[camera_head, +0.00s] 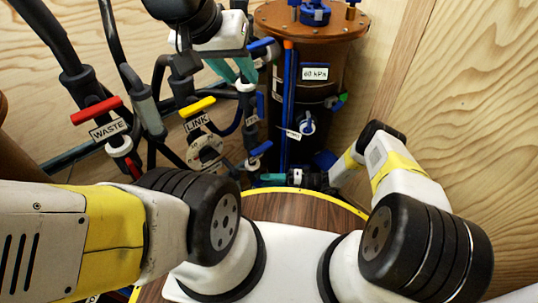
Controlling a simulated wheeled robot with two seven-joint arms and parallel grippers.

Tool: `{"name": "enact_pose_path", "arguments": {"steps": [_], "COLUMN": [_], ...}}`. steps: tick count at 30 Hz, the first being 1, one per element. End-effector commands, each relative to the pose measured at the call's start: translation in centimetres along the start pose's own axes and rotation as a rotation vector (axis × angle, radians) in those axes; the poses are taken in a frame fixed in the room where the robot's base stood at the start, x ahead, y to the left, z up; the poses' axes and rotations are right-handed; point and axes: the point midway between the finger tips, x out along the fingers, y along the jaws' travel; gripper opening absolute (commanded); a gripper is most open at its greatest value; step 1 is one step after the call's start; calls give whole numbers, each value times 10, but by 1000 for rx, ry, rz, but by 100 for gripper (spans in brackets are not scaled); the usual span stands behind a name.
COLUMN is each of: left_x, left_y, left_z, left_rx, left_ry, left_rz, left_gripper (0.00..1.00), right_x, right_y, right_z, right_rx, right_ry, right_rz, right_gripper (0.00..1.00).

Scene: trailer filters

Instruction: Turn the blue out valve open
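Several blue valve handles stand in front of the dark filter tank. There is an upper blue handle (261,44), a blue handle on edge (260,105) below it and a lower blue handle (260,149). I cannot read an "out" label on any of them. My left gripper (236,77) points down from the top, its teal fingers apart with nothing seen between them, just left of the upper blue handle. My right gripper (268,178) reaches in low from the right. Its teal fingertip is below the lower blue handle; its finger gap is hidden.
A red WASTE handle (96,110) and a yellow LINK handle (197,107) sit on black pipes to the left. The tank (350,70) has a brown lid, a 60 kPa display (314,72) and a blue vertical tube (289,110). A wooden wall (470,100) closes the right side.

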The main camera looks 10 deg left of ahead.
Motion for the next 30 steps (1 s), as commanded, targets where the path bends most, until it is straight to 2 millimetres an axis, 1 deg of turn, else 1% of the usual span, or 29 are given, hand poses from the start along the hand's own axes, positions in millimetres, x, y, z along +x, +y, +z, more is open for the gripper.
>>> {"name": "enact_pose_path", "arguments": {"steps": [1,3,6,14,17,19,20,30], "left_x": [0,0,0,0,0,0,0,0], "left_y": [0,0,0,0,0,0,0,0], "left_z": [0,0,0,0,0,0,0,0], "left_rx": [0,0,0,0,0,0,0,0], "left_ry": [0,0,0,0,0,0,0,0], "left_rz": [0,0,0,0,0,0,0,0], "left_gripper": [33,33,33,33,33,33,33,33], "right_x": [7,13,18,20,20,20,20,19], "right_y": [0,0,0,0,0,0,0,0], "right_z": [0,0,0,0,0,0,0,0], "right_rx": [0,-1,-2,-2,-2,-2,-2,-13], "right_ry": [1,1,0,-1,-1,0,0,-1], "right_rz": [1,1,1,0,0,0,0,-12], "right_gripper": [33,33,33,33,15,1,0,0]}}
